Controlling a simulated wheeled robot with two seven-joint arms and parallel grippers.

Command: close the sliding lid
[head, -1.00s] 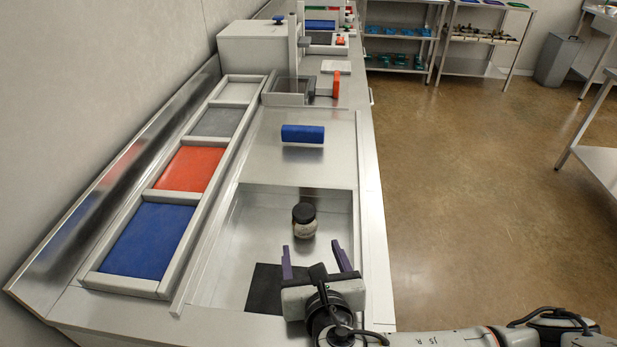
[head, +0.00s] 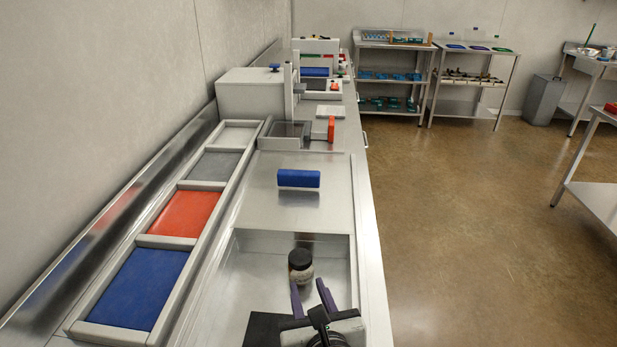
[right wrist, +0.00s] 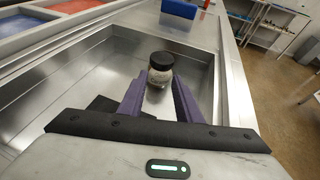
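The sliding lid (head: 265,210) is a flat metal plate over the far part of the counter well (head: 340,258). A blue block handle (head: 298,178) stands on it. The near part of the well is uncovered. A small jar with a dark cap (head: 301,265) stands upright on the well floor, and it also shows in the right wrist view (right wrist: 160,70). My right gripper (head: 309,288) is open, its purple fingers pointing at the jar; whether they touch it I cannot tell. It is well short of the blue handle. My left gripper is out of view.
A black patch (head: 262,330) lies in the well's near left corner. A framed row of blue, red and grey panels (head: 140,288) runs along the left. A clear-topped box (head: 285,135) and a grey housing (head: 250,95) stand beyond the lid. Open floor lies right.

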